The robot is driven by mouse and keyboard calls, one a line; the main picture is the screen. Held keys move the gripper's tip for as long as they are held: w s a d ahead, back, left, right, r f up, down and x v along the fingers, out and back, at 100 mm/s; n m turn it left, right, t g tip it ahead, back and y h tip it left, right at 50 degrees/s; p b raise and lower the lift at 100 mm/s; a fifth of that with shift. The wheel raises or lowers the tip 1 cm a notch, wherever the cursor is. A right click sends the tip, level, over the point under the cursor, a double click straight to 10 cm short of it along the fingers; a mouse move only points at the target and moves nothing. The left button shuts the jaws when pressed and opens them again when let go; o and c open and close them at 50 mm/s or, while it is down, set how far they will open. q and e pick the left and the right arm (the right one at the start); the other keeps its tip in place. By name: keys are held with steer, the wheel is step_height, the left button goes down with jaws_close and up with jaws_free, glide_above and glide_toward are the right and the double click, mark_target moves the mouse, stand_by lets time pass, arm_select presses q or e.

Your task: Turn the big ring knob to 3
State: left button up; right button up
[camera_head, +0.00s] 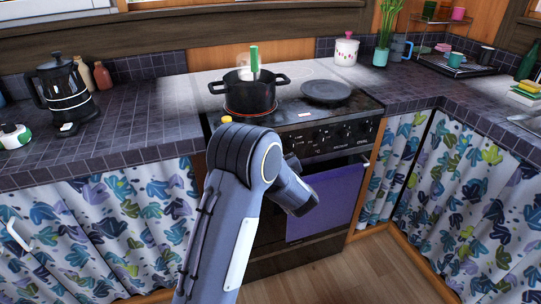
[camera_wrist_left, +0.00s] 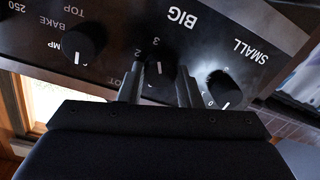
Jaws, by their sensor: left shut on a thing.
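The big ring knob (camera_wrist_left: 160,82) is a dark round knob on the black oven panel, beneath the word BIG in the left wrist view. A white mark on it sits just below the printed 3, with the 2 a little to the left. My left gripper (camera_wrist_left: 159,92) is shut on this knob, one finger on each side; the fingers partly cover it. In the head view, my left arm hides the gripper and the knob. My right gripper is out of view.
The small ring knob (camera_wrist_left: 223,88) is close to the right finger, and the TEMP knob (camera_wrist_left: 85,42) is left. A black pot (camera_head: 250,97) stands on a glowing ring; a dark plate (camera_head: 326,92) lies beside it. A purple towel (camera_head: 325,203) hangs on the oven front.

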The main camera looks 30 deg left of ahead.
arm_select(q)
steer(key=shift+f, duration=0.1)
steer(key=o, duration=1)
steer(key=v, duration=0.7)
steer(key=shift+s+d, duration=0.25)
steer(key=shift+d, duration=0.1)
